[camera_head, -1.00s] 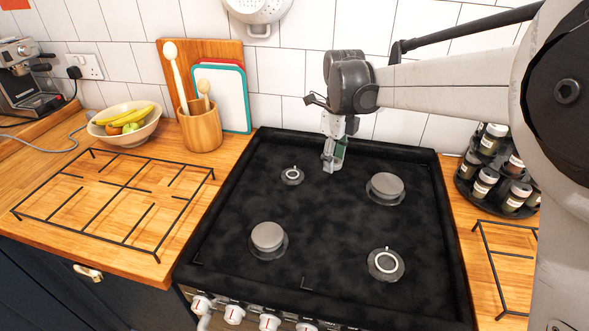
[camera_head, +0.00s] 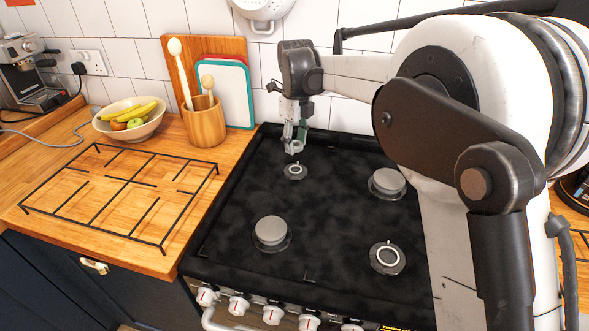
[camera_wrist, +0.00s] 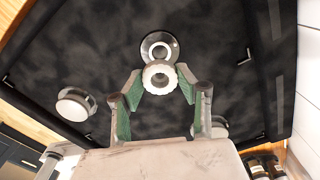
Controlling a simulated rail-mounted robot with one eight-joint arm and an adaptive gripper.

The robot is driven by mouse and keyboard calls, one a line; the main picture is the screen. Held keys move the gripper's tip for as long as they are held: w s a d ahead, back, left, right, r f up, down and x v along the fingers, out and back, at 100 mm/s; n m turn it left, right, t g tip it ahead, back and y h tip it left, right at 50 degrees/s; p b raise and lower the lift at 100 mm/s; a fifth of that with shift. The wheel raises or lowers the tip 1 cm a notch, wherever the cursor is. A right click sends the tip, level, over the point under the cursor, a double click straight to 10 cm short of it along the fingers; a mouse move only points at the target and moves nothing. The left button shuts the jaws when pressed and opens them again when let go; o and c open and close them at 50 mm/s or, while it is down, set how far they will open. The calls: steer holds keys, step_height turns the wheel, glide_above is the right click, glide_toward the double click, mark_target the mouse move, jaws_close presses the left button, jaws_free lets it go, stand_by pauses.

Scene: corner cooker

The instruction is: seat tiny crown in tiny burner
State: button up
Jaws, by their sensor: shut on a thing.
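My gripper (camera_head: 294,148) points down just above the tiny burner (camera_head: 295,170) at the back left of the cooker. In the wrist view, the fingertips of my gripper (camera_wrist: 160,82) are shut on the tiny crown (camera_wrist: 160,76), a pale ring with a notched edge.
Capped burners stand at the back right (camera_head: 388,183) and front left (camera_head: 271,232). An open burner with a pale ring (camera_head: 387,257) is at front right. A black pan grate (camera_head: 120,180) lies on the left worktop.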

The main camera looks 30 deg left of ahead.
mark_target(296, 170)
steer(key=shift+f, duration=0.15)
steer(key=shift+f+b, duration=1.55)
steer(key=shift+f, duration=1.1)
steer(key=shift+f, duration=0.2)
steer(key=shift+f+b, duration=0.5)
steer(key=shift+f, duration=0.25)
steer(key=o, duration=1.3)
steer(key=shift+c, duration=0.2)
steer(key=shift+r, duration=0.1)
step_height(296, 170, up, 12)
steer(key=shift+f, duration=0.1)
